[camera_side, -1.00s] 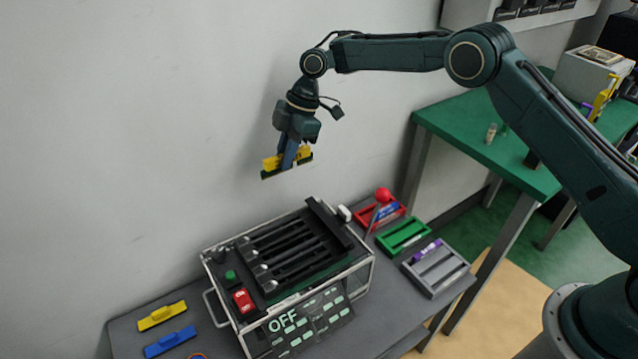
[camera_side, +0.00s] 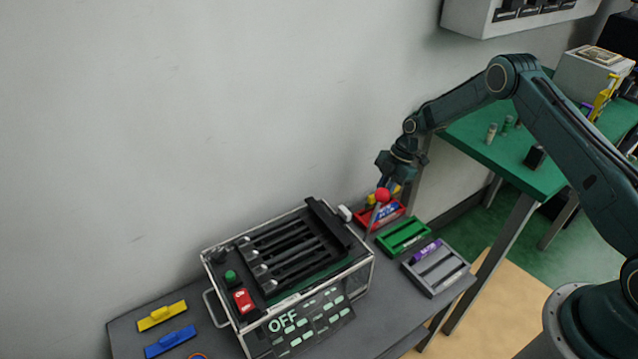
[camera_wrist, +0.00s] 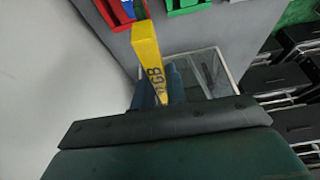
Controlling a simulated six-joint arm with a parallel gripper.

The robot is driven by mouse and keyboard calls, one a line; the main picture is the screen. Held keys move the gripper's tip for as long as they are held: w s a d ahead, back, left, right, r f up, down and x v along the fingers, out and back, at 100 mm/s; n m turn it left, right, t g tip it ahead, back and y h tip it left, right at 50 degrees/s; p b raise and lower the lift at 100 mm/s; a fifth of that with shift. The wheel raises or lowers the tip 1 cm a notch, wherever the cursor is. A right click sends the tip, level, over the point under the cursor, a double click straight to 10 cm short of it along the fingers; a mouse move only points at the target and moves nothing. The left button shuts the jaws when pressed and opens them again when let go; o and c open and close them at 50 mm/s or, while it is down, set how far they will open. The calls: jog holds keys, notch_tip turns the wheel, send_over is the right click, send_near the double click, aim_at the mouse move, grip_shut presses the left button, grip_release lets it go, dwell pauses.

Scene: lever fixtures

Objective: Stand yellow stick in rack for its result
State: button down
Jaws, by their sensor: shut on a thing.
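In the side view the stick is mostly hidden, with only a bit of yellow showing behind the red lever ball (camera_side: 383,195). My gripper is low over the red rack (camera_side: 364,217), which holds a blue stick (camera_side: 387,212). The green rack (camera_side: 403,236) and the grey rack (camera_side: 437,272), with a purple stick (camera_side: 426,251), lie to its right. I cannot tell whether the yellow stick touches the red rack.
The clear-walled machine (camera_side: 288,255) with several slots stands left of the racks, its panel (camera_side: 305,320) reading OFF. The lever with the red ball rises close beside my gripper. A yellow block (camera_side: 162,316) and a blue block (camera_side: 170,341) lie at the far left. A green table (camera_side: 490,150) stands behind.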

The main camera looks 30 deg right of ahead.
jog(key=s+d+f, duration=0.4)
jog(key=d, duration=0.1)
jog(key=shift+s+d+f, duration=0.15)
jog(key=shift+s+f, duration=0.05)
jog(key=shift+f, duration=0.05)
jog(key=shift+f, duration=0.15)
jog(key=shift+f, duration=2.7)
jog(key=shift+f, duration=1.25)
jog(key=c, duration=1.3)
grip_release()
jog(key=shift+c, duration=0.2)
jog(key=shift+r, duration=0.1)
jog(key=v, duration=1.2)
